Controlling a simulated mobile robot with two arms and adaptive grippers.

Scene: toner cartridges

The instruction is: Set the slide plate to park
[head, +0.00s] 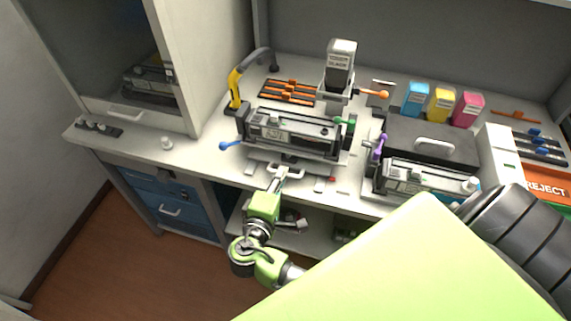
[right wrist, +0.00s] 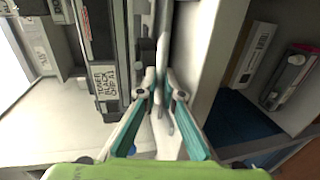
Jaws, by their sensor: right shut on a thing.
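The slide plate (head: 258,157) is a pale flat plate under the front of a dark toner cartridge fixture (head: 290,135), near the bench's front edge. A white handle (head: 298,172) sticks out at its front. My right gripper (head: 281,174) reaches up from below and is shut on this handle. In the right wrist view the gripper's two fingers (right wrist: 160,88) close around a pale bar, beside a cartridge with a printed label (right wrist: 103,97). The fingers partly hide the handle. My left gripper is not in view.
A small red mark (head: 332,179) lies on the bench edge right of the handle. A second cartridge unit (head: 425,178) stands farther right. Blue, yellow and pink boxes (head: 440,105) stand behind. A blue drawer cabinet (head: 170,210) is below left.

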